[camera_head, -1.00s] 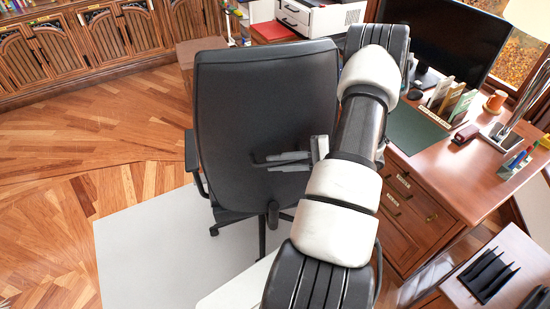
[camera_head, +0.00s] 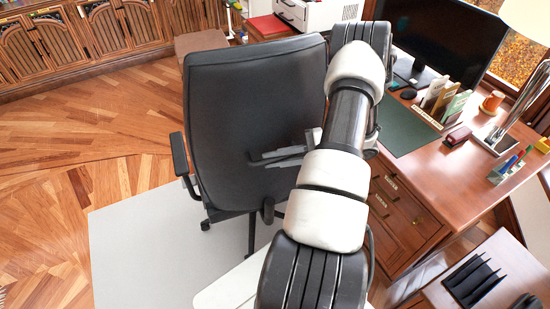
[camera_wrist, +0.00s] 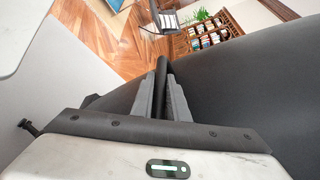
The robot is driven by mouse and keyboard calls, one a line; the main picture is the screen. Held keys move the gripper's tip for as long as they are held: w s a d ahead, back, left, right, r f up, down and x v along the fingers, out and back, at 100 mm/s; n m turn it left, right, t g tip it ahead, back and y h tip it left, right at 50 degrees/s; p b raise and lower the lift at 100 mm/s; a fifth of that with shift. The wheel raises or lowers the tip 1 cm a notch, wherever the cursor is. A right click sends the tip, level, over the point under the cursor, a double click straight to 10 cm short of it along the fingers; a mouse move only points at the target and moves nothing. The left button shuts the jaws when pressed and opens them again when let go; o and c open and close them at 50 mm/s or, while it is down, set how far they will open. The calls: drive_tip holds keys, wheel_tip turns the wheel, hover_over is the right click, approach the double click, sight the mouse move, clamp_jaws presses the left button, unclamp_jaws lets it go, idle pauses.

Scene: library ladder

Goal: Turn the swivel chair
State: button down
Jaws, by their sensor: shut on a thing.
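The swivel chair (camera_head: 250,95) is black, with a tall backrest facing me, and stands upright on a pale floor mat (camera_head: 135,255). Its left armrest (camera_head: 179,153) sticks out past the backrest edge. My arm comes in from the lower right, in front of the chair's right side. My gripper (camera_head: 268,158) is low against the backrest, its fingers pointing left. In the wrist view, my gripper (camera_wrist: 162,88) is shut on a dark bar (camera_wrist: 163,66) that seems part of the chair. The backrest (camera_wrist: 260,90) fills the right of that view. The chair's right armrest is hidden.
A wooden desk (camera_head: 470,165) with monitor, lamp and drawers stands close on the right. A printer (camera_head: 310,14) is behind the chair. Wooden cabinets (camera_head: 80,45) line the back left. The parquet floor (camera_head: 90,140) to the left is clear. A small table (camera_head: 510,255) is at lower right.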

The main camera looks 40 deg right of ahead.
drive_tip(key=shift+s+f, duration=0.1)
drive_tip(key=shift+f, duration=0.1)
drive_tip(key=c, duration=2)
unclamp_jaws()
drive_tip(key=shift+r, duration=0.1)
drive_tip(key=shift+d, duration=0.1)
drive_tip(key=b+v, duration=0.1)
drive_tip(key=v, duration=1.6)
drive_tip(key=shift+b, duration=0.4)
drive_tip(key=shift+r, duration=0.15)
